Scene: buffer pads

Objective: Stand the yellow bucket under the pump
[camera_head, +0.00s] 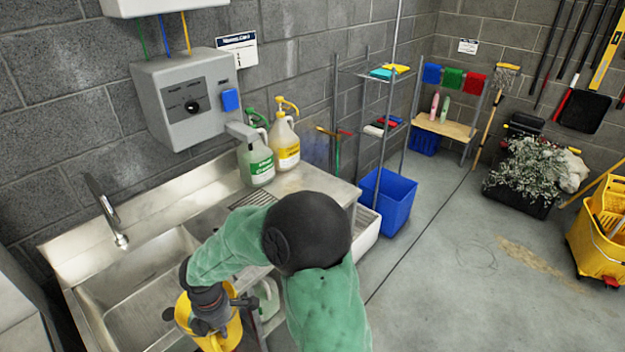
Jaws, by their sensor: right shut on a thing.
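The yellow bucket (220,342) is at the bottom of the view, in front of the sink's front edge. My right gripper (205,322) is shut on it near its top and hides part of its rim. Two pump-topped jugs stand close together at the back of the steel counter, below the wall dispenser: one with a yellow pump and label (285,142), one with a green pump and label (256,163). The task does not show which pump is meant. My left gripper is out of view.
The steel sink basin (135,270) with a tap (108,215) is left of my arm. The grey dispenser box (185,98) overhangs the counter. A blue bin (388,198) stands right of the counter. A yellow mop bucket (600,240) is far right, with open floor between.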

